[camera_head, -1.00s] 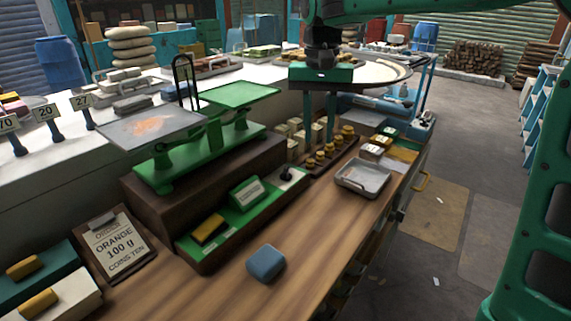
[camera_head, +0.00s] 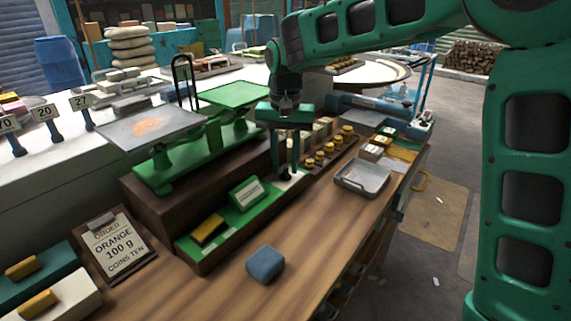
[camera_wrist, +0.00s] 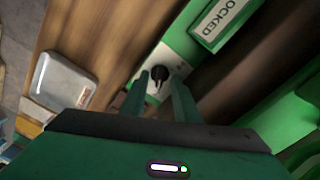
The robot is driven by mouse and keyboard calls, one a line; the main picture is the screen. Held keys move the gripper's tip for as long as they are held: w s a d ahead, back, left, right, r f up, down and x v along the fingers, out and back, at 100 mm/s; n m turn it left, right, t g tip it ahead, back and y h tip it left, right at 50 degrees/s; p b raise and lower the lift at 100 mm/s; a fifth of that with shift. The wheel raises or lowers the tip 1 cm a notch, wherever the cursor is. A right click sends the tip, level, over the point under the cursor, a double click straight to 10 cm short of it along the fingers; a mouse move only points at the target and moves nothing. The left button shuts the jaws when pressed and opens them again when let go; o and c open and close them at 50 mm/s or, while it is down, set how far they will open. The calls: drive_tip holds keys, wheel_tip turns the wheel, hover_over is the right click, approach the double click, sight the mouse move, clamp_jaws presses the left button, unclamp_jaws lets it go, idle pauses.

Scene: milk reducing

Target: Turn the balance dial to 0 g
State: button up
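The balance dial is a small black knob (camera_wrist: 159,74) on a white plate at the end of the green panel (camera_wrist: 186,45). In the head view its plate (camera_head: 291,181) is at the panel's right end, and the knob is largely hidden by my fingers. My gripper (camera_head: 287,170) points down over the dial. In the wrist view my gripper (camera_wrist: 160,80) is open, with one finger on each side of the knob. I cannot tell whether they touch it. The green balance (camera_head: 205,150) stands behind, with orange powder on its left pan. The dial's setting is too small to read.
A green sign reading LOCKED (camera_wrist: 216,20) stands beside the dial. Several brass weights (camera_head: 320,157) stand close to its right. A metal tray (camera_head: 362,178), blue block (camera_head: 265,263) and order card (camera_head: 117,246) are on the wooden counter (camera_head: 310,240). The counter between block and tray is clear.

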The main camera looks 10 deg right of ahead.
drive_tip(key=shift+f, duration=0.4)
drive_tip(key=shift+c, duration=0.3)
clamp_jaws()
